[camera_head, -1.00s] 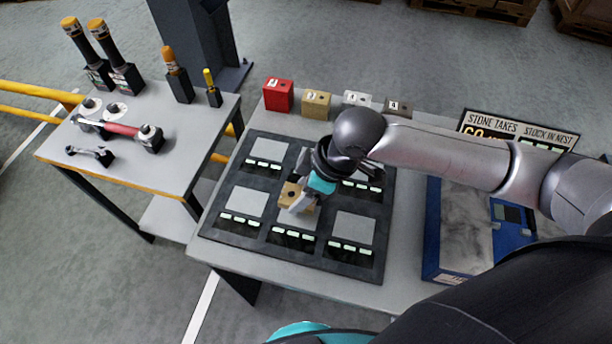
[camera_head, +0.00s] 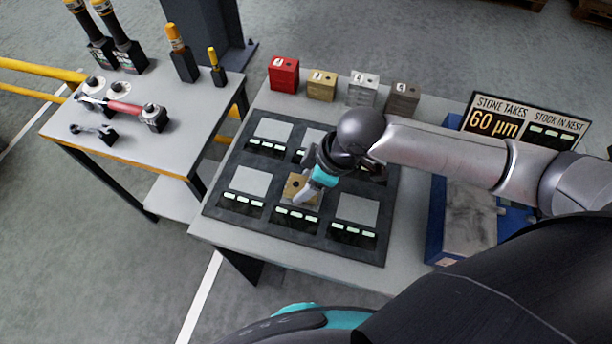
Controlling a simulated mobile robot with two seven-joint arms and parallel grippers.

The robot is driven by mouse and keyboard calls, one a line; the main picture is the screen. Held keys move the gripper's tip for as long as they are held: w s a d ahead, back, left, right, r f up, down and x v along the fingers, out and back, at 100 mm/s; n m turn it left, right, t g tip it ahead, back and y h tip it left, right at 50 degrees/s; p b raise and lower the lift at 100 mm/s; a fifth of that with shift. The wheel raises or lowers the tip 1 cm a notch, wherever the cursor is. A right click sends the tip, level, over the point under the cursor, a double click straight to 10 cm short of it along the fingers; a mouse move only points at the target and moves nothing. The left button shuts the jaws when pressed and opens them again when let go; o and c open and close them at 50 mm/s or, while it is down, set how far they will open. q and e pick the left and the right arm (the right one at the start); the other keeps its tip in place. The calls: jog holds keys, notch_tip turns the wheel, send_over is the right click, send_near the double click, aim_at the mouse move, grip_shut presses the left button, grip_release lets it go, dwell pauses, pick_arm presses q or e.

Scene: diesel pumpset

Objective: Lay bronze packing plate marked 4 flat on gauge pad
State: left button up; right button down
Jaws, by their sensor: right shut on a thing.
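My right gripper (camera_head: 309,190) is shut on a tan, bronze-coloured plate (camera_head: 295,185) with a dark round spot on its top. The plate is at the middle pad (camera_head: 285,203) of the front row on a dark board (camera_head: 241,212). The fingers hide part of it. I cannot tell whether it touches the pad, and no number on it is readable. Other square grey pads show at front left (camera_head: 250,181), front right (camera_head: 357,209) and back left (camera_head: 273,131). My left gripper is not in view.
Red (camera_head: 284,73), brass (camera_head: 321,86), silver (camera_head: 363,90) and grey-brown (camera_head: 403,99) blocks stand behind the board. A blue tray (camera_head: 436,222) with a stone slab (camera_head: 469,217) and a sign (camera_head: 520,125) are at right. A tool table (camera_head: 170,140) is at left.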

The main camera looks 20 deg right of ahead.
jog(key=shift+f, duration=0.3)
jog(key=shift+p, duration=1)
dwell(0.5)
jog(key=shift+f, duration=0.1)
dwell(0.5)
jog(key=shift+f, duration=0.6)
jog(key=shift+c, duration=0.3)
grip_release()
jog(key=shift+s+f, duration=0.1)
jog(key=p+v, duration=0.2)
jog(key=v, duration=1.3)
jog(key=shift+d, duration=0.1)
